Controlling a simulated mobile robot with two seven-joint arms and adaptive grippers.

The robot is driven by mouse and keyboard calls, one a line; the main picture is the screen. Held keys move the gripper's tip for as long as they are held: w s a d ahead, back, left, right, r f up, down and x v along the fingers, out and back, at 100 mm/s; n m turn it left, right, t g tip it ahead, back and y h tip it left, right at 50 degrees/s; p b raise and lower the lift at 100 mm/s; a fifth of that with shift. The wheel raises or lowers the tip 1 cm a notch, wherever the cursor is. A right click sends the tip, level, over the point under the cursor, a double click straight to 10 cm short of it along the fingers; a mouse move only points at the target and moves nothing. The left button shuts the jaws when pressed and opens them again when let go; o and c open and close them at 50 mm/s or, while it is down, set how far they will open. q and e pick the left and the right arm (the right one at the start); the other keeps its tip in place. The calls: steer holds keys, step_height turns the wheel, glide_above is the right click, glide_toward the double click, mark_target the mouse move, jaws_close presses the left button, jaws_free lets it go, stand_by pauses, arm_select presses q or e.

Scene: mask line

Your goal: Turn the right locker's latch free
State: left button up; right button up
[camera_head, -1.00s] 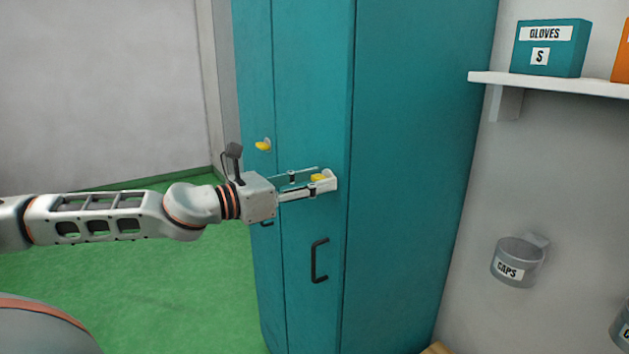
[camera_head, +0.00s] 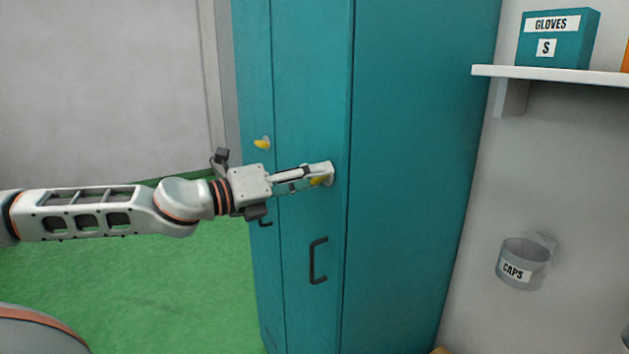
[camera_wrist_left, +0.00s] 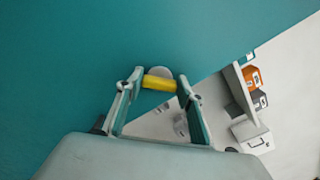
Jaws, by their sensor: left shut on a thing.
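The right locker (camera_head: 312,110) is a tall teal door with a black pull handle (camera_head: 318,262) low on it. Its yellow latch (camera_head: 317,181) sits above the handle, partly hidden by my left gripper (camera_head: 320,176). In the left wrist view the yellow latch (camera_wrist_left: 159,83) lies between the two fingertips of my left gripper (camera_wrist_left: 160,86), in front of a pale round base. The left gripper is shut on the latch. The right locker's door lies flush with the cabinet front. My right gripper is not in view.
The left locker has its own yellow latch (camera_head: 263,143). A wall shelf (camera_head: 560,75) at the right carries a teal gloves box (camera_head: 556,40). A grey caps cup (camera_head: 523,264) hangs below. Green floor is open at the left.

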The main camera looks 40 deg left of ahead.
arm_select(q)
steer(key=shift+a+f+n+b, duration=0.1)
steer(key=shift+n+b, duration=0.3)
steer(key=shift+n, duration=1.95)
steer(key=shift+a+n+b, duration=0.1)
steer(key=shift+n+b, duration=0.25)
steer(key=shift+n, duration=2)
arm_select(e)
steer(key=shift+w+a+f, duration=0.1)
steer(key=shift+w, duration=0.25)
arm_select(q)
steer(key=shift+n, duration=0.3)
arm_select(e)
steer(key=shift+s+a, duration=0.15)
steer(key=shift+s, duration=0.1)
arm_select(q)
steer(key=o, duration=1.1)
